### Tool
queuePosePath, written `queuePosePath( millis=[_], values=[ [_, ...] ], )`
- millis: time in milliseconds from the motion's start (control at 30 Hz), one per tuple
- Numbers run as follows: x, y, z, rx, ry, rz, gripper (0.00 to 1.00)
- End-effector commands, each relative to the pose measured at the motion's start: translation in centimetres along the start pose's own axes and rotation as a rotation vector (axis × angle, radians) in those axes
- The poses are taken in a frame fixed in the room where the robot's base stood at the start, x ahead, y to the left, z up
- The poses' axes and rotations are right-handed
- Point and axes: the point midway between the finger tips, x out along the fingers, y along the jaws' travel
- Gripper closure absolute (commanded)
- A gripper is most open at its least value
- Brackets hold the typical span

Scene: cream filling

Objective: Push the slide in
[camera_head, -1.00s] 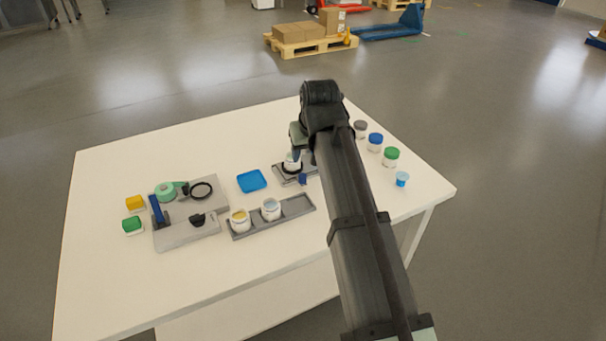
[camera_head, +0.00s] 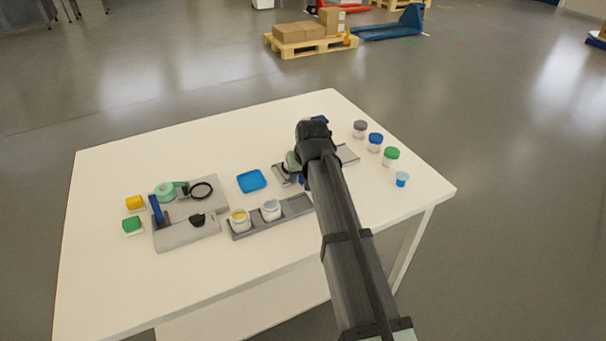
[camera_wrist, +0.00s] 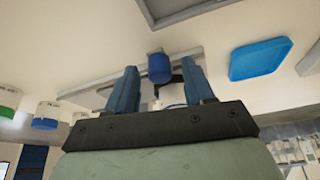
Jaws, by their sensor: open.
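The slide's upright blue knob (camera_wrist: 159,68) shows in the wrist view, on a grey base plate (camera_wrist: 90,96). My gripper (camera_wrist: 160,66) is open, with one blue finger on each side of the knob in that picture. Gaps show on both sides; how far the knob is from the fingers in depth I cannot tell. A dark arm and a small white part show behind, between the fingers. In the head view my arm covers most of the slide station; only parts of its grey base (camera_head: 348,154) show.
A blue tray (camera_head: 252,181) lies left of the station. A grey rack (camera_head: 296,206) with two open jars stands in front of it. A grey fixture (camera_head: 187,233) is at the left.

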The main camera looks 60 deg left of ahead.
Motion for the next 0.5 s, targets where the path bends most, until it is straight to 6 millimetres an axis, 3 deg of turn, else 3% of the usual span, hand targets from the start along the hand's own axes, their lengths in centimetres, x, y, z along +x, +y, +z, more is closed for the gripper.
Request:
queuePosePath(
  millis=[267, 500],
  values=[
    [0.09, 0.0, -0.01, 0.0, 0.0, 0.0, 0.47],
    [0.08, 0.0, 0.01, 0.0, 0.0, 0.0, 0.69]
  ],
)
